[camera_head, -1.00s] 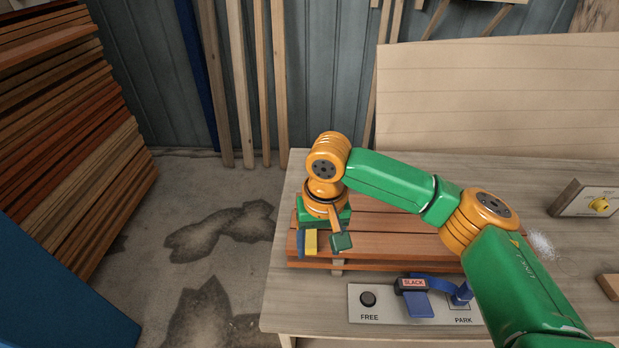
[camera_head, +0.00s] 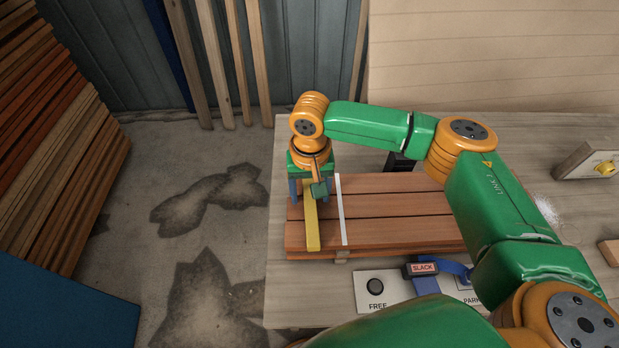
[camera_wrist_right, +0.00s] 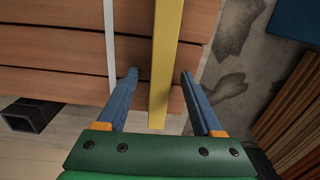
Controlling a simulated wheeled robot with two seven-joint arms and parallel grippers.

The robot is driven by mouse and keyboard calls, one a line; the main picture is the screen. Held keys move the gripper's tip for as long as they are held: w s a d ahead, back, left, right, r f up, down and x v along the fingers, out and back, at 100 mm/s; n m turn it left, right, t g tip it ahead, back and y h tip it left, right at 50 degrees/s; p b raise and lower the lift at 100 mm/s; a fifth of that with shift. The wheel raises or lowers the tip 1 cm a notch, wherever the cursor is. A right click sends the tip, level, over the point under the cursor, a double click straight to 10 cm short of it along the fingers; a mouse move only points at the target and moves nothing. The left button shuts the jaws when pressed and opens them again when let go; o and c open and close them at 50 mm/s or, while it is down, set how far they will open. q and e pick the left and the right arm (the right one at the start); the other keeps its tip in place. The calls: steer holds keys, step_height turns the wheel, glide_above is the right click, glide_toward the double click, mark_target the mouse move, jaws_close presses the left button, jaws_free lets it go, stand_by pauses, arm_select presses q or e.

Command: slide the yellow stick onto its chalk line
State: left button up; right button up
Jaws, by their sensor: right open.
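The yellow stick (camera_head: 312,228) lies across the reddish-brown boards (camera_head: 390,207) near their left end. The white chalk line (camera_head: 342,220) runs across the boards just right of the stick, with a narrow gap between them. My right gripper (camera_head: 309,192) is over the far part of the stick. In the right wrist view, its blue fingers (camera_wrist_right: 159,77) are open, one on each side of the yellow stick (camera_wrist_right: 164,60), with gaps on both sides. The chalk line (camera_wrist_right: 110,40) shows there left of the stick, beyond the left finger. My left gripper is not in view.
A panel marked FREE and PARK (camera_head: 368,305) sits in front of the boards, with a blue strap and SLACK tag (camera_head: 422,268). A dark hollow block (camera_head: 400,162) stands behind the boards. The workbench's left edge is close to the boards.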

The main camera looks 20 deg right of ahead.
mark_target(339, 201)
steer(key=shift+w+f, duration=0.15)
jaws_close()
steer(key=shift+s+d+r+p, duration=0.25)
steer(key=shift+d+p, duration=0.05)
steer(key=shift+p, duration=0.2)
steer(key=shift+s+d+p, duration=0.2)
steer(key=shift+d+p, duration=0.4)
steer(key=shift+d, duration=0.05)
steer(key=d+p, duration=0.1)
steer(key=s+d+p, duration=0.1)
steer(key=d, duration=0.1)
steer(key=shift+d+p, duration=0.25)
steer(key=shift+p, duration=0.1)
steer(key=shift+s+d+f, duration=0.1)
steer(key=shift+d+f, duration=0.05)
steer(key=shift+d, duration=0.3)
jaws_free()
